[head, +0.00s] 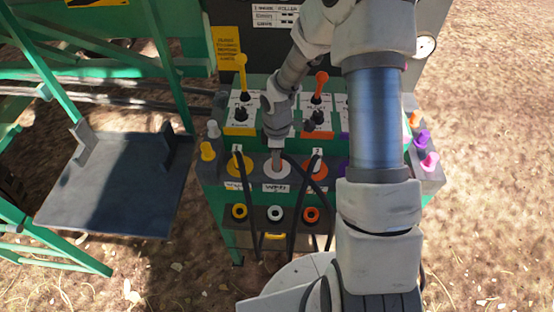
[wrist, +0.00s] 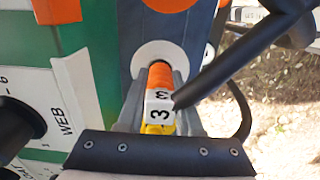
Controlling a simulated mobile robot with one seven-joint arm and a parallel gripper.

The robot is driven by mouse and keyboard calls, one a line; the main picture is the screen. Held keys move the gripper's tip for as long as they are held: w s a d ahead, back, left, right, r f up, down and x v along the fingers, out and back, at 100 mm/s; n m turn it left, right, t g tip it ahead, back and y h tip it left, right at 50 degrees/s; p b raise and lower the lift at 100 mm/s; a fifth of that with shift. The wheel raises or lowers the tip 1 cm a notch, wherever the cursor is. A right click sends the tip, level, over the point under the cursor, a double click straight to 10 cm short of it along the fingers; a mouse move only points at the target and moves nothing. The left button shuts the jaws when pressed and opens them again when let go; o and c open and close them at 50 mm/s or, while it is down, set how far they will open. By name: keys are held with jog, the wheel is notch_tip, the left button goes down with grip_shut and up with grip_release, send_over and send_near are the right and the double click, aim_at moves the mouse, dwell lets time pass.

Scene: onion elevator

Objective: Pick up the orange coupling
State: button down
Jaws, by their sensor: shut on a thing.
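My gripper (wrist: 160,100) is shut on the orange coupling (wrist: 160,76), which sits between the two grey fingers in the wrist view. In the head view my gripper (head: 276,150) points down at the middle, white-ringed port (head: 277,172), and the coupling is hidden there.
A yellow port (head: 236,170) and an orange port (head: 314,172) flank the middle one, with black hoses hanging in front. Yellow and orange levers (head: 321,84) stand behind. A black hose (wrist: 235,65) crosses close to my right finger. An empty dark tray (head: 115,190) is at left.

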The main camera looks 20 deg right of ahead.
jog(key=shift+r, duration=0.1)
notch_tip(320, 180, up, 4)
jog(key=shift+w+f, duration=0.1)
jog(key=s+d+r+p, duration=0.2)
jog(key=s+d+r, duration=0.5)
jog(key=s+d, duration=0.1)
jog(key=shift+d, duration=0.3)
dwell(0.9)
